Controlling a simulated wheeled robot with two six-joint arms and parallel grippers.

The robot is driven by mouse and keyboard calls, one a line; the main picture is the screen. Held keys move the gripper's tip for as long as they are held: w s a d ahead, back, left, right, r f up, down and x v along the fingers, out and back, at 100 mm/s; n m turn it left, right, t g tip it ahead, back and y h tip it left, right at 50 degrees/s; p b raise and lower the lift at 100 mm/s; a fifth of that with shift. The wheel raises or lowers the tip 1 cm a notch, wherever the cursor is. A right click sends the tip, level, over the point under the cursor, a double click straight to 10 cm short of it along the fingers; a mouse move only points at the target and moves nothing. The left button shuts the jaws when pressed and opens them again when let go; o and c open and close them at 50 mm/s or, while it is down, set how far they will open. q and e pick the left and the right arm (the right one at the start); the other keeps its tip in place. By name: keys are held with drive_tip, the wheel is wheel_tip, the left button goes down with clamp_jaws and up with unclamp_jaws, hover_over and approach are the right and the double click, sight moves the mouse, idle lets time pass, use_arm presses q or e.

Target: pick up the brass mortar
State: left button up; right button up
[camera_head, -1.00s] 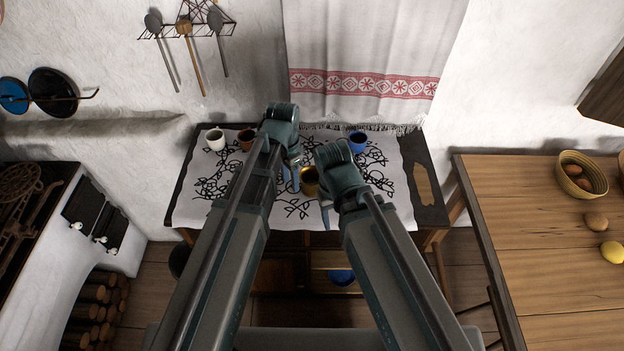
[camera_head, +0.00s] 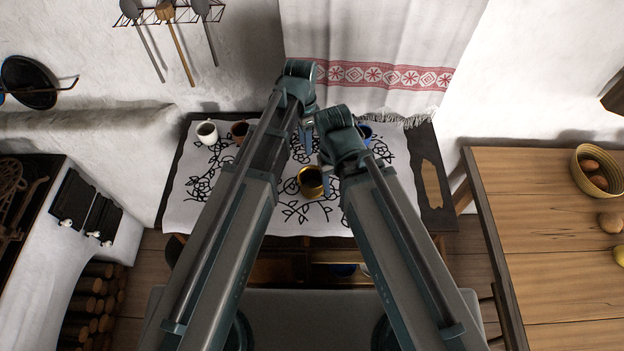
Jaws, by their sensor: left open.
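The brass mortar (camera_head: 311,184) stands upright on the embroidered white cloth of the small dark table, between my two arms and near the middle of the cloth. Its dark opening faces up. My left gripper (camera_head: 303,130) points down behind the mortar, apart from it, and is open and empty. My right gripper (camera_head: 327,174) is mostly hidden behind its own wrist, close to the mortar's right side in the picture. I cannot tell whether it touches the mortar or whether its jaws are open.
A white cup (camera_head: 207,133) and a brown cup (camera_head: 240,130) stand at the back left of the cloth (camera_head: 195,205). A blue cup (camera_head: 366,131) is partly hidden behind my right arm. A wooden table (camera_head: 550,240) with a bowl (camera_head: 591,172) is at right, a stove (camera_head: 75,240) at left.

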use_arm(q)
drive_tip(key=b, duration=0.9)
hover_over(307, 179)
drive_tip(key=w, duration=0.2)
wheel_tip(307, 179, down, 9)
drive_tip(key=shift+s+a+r, duration=0.1)
drive_tip(key=shift+s+r, duration=0.05)
use_arm(e)
wheel_tip(307, 179, down, 9)
drive_tip(key=shift+r, duration=0.15)
use_arm(q)
drive_tip(key=f+b, duration=0.2)
drive_tip(key=s+f+b, duration=0.1)
drive_tip(key=f+b, duration=0.1)
drive_tip(key=f, duration=0.1)
drive_tip(key=shift+f+b, duration=0.1)
drive_tip(key=shift+b, duration=0.3)
use_arm(e)
wheel_tip(307, 179, down, 5)
drive_tip(key=shift+f, duration=0.1)
use_arm(q)
clamp_jaws()
